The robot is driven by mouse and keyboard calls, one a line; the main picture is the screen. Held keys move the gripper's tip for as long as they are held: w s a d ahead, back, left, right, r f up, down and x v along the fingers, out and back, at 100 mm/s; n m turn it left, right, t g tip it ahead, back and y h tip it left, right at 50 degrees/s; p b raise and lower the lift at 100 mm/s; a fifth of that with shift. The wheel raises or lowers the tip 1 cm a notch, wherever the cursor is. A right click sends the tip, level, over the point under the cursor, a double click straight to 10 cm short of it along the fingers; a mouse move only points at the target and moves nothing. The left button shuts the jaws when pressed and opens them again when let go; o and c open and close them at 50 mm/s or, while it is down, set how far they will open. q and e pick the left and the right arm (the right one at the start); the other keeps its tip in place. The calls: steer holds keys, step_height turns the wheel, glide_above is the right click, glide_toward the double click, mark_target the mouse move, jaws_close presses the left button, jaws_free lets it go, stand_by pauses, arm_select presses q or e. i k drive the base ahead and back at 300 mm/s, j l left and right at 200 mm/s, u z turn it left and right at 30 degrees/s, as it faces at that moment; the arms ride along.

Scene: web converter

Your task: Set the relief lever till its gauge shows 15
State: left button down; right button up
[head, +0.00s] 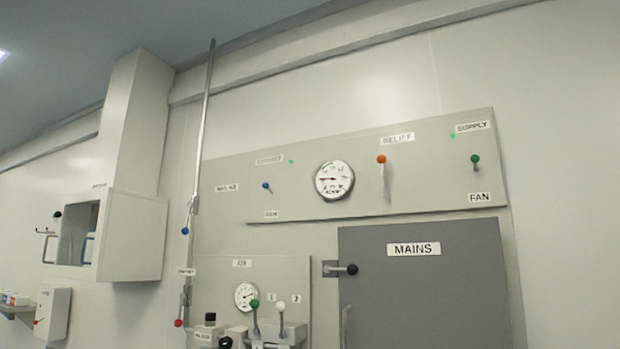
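The relief lever (382,160) has an orange knob and sits on the upper grey panel under a label reading RELIEF. Its stem hangs down from the knob, foreshortened toward me. The needle points left; the numbers on the dial are too small to read surely. Neither of my grippers shows in the head view.
A blue-knobbed lever (266,186) and a green-knobbed lever (475,160) flank them on the panel. Below are a grey MAINS cabinet (420,290) with a black-knobbed handle (351,269), and a smaller gauge (245,296) beside green- and white-knobbed levers. A pipe (203,120) rises at left.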

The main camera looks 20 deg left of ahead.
mark_target(381, 159)
steer(key=i+j, duration=0.35)
steer(key=i+j+u, duration=0.15)
steer(key=i+j, duration=0.15)
steer(key=j, duration=0.25)
